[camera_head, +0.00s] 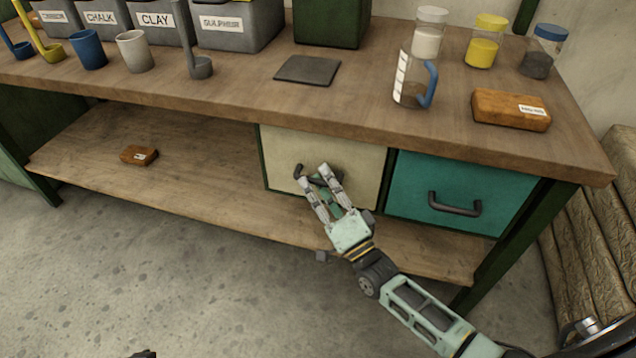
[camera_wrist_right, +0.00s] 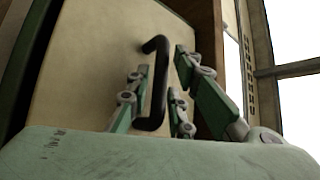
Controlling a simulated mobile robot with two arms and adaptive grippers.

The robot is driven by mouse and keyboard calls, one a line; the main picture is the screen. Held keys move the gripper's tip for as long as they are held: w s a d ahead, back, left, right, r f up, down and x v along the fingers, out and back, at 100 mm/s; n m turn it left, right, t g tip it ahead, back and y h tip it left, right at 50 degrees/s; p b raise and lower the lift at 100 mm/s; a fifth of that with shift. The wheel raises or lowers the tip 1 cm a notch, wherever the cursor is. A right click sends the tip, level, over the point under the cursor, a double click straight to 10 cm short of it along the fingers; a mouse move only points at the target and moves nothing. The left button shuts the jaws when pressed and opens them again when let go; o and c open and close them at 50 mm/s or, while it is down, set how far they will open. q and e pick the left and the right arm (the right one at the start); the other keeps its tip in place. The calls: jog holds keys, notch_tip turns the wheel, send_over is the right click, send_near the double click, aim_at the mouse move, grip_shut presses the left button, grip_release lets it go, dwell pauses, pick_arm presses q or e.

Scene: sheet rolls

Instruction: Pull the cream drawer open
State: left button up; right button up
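The cream drawer (camera_head: 345,152) sits under the workbench top, left of the teal drawer, and its front looks flush and closed. Its dark bar handle (camera_head: 301,171) is partly hidden by my right gripper (camera_head: 315,172). In the right wrist view the black handle (camera_wrist_right: 158,82) stands between the open fingers of the right gripper (camera_wrist_right: 160,90), in front of the cream drawer front (camera_wrist_right: 95,60). The fingers are spread to both sides of the handle, and I see no clear grip on it. My left gripper is not recognisable in view.
The teal drawer (camera_head: 460,188) with its own black handle is just to the right. The bench top (camera_head: 230,85) holds bins, cups, jars, a glass jug (camera_head: 405,88) and a brown block (camera_head: 511,109). The lower shelf (camera_head: 200,175) holds a small brown block (camera_head: 139,155). Rolls (camera_head: 590,240) stand at right.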

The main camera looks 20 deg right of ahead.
jog(key=shift+w+r, duration=0.1)
jog(key=shift+w, duration=0.15)
jog(key=shift+c, duration=0.2)
grip_shut()
